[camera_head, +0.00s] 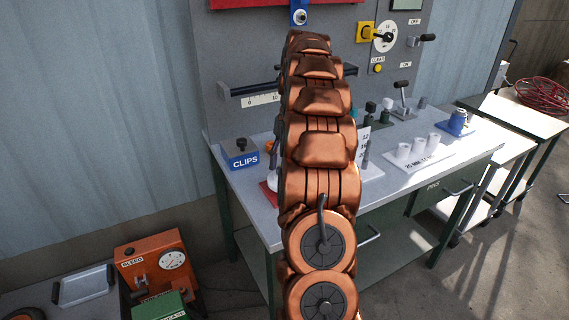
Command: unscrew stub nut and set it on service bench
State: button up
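My copper-coloured segmented arm rises through the middle of the head view and hides what lies behind it. My gripper is not visible, so I cannot see whether it is open or holds anything. I cannot make out a stub nut. A green-framed bench (238,196) with a pale grey top stands behind my arm against a grey panel. No label shows whether it is the service bench.
The bench carries a blue CLIPS box (241,160), a white tray (431,160) with several white cylinders, and a blue fixture (458,124). The grey panel (240,55) has knobs and a dial. An orange BLEED box (157,262) sits lower left. A red coil (543,93) lies far right.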

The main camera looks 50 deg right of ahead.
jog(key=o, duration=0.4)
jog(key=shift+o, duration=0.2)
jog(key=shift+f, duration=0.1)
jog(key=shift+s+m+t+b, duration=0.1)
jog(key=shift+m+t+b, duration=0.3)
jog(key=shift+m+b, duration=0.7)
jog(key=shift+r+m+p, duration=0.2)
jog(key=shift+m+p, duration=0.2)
jog(key=shift+p, duration=0.15)
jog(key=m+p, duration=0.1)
jog(key=p, duration=0.1)
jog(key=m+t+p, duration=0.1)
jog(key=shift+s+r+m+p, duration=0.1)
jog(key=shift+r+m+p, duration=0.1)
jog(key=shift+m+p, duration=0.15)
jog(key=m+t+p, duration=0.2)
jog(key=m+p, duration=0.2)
jog(key=p, duration=0.4)
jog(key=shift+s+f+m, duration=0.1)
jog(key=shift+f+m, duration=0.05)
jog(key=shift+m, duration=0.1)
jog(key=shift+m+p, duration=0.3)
jog(key=shift+p, duration=0.55)
